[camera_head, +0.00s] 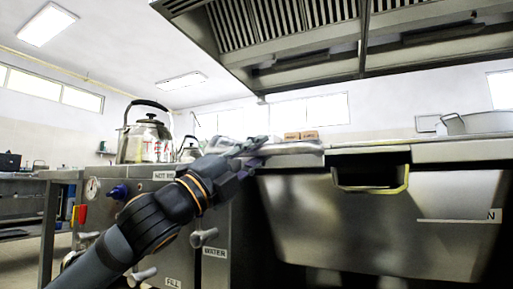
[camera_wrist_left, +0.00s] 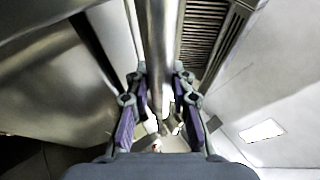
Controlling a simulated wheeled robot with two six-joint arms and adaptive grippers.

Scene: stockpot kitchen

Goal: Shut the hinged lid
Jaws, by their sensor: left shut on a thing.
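A steel appliance with a large smooth front (camera_head: 400,215) stands right of centre in the head view. A low, flat, rounded grey piece (camera_head: 288,148) lies at its top left; it may be the hinged lid, seen edge-on. My left gripper (camera_head: 248,152) is beside this piece at the counter's front edge. In the left wrist view, my left gripper's purple-padded fingers (camera_wrist_left: 159,105) are on either side of a straight steel bar (camera_wrist_left: 157,45) and are shut on it. I cannot tell whether the bar is the lid's handle. My right gripper is not in view.
A steel kettle (camera_head: 146,140) stands on the counter at left. Small brown boxes (camera_head: 300,135) sit behind the flat piece. A yellow-edged spout (camera_head: 370,180) juts from the front. Knobs (camera_head: 204,237) stick out below my arm. A vent hood (camera_head: 290,40) hangs overhead.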

